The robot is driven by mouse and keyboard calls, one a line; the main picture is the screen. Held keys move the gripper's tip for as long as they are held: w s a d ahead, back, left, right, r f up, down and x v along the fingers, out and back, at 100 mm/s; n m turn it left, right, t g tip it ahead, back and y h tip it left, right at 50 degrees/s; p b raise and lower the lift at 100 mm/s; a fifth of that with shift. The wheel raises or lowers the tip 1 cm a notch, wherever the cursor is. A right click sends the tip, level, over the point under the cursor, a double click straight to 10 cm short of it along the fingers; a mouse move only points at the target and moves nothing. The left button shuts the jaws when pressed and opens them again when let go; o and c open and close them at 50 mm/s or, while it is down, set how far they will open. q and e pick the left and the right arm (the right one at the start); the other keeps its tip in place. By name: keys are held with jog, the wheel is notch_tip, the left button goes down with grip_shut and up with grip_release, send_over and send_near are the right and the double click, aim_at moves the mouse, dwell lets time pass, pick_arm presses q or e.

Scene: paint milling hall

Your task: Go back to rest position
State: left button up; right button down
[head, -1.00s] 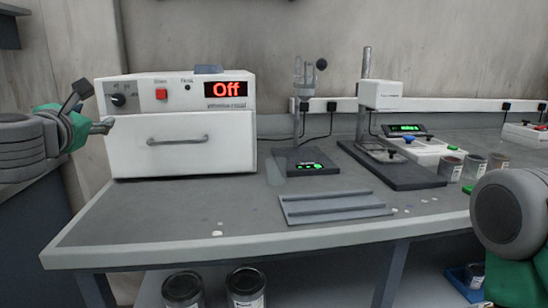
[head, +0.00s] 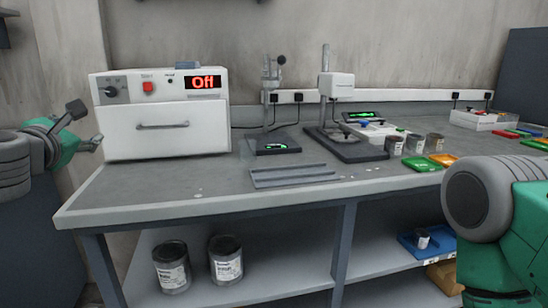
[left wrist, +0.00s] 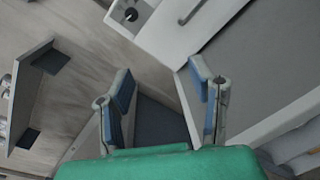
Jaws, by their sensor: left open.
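My left gripper (head: 86,126) is at the left edge of the head view, beside the left end of the bench and in front of the white oven (head: 160,115). In the left wrist view its two fingers (left wrist: 163,100) are spread apart with nothing between them. The oven's drawer front is closed and its display reads "Off". My right arm shows as a large grey and green link at the lower right of the head view. Its gripper is out of the picture.
The grey bench (head: 130,195) carries a ridged metal plate (head: 293,176), two stands, several small cans (head: 415,145) and coloured trays (head: 422,163). Two larger cans (head: 171,267) and a blue tray (head: 415,247) are on the lower shelf. The bench's front left is mostly clear.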

aim_at(147, 209)
pick_arm(q)
jog(key=d+f+m+g+h, duration=0.1)
jog(key=d+f+m, duration=0.2)
jog(key=f, duration=0.2)
jog(key=s+d+f+m+g+h+p, duration=0.1)
jog(key=d+f+m, duration=0.2)
jog(key=f, duration=0.3)
jog(key=s+d+f+m+g+h, duration=0.1)
jog(key=d+f+m, duration=0.2)
jog(key=d+f, duration=0.1)
jog(key=shift+f+h, duration=0.3)
jog(key=shift+f, duration=0.55)
jog(key=s+d+f+m+g+h+p, duration=0.15)
jog(key=s+f+m+g, duration=0.25)
jog(key=s+f+m, duration=0.6)
jog(key=s+d+f+m+g+p, duration=0.1)
jog(key=s+d+f+m+g, duration=0.25)
jog(key=s+f, duration=0.8)
jog(key=s+a+f+m+g+y, duration=0.1)
jog(key=s+a+f+m+g, duration=0.1)
jog(key=s+f+m, duration=0.2)
jog(key=s+a+f+m+g+y+p, duration=0.1)
jog(key=s+a+f+m+g, duration=0.2)
jog(key=s, duration=0.7)
jog(key=shift+s+f+m+g, duration=0.3)
jog(key=shift+f+m+g, duration=0.05)
jog(key=shift+f+m, duration=0.5)
jog(key=shift+w, duration=0.15)
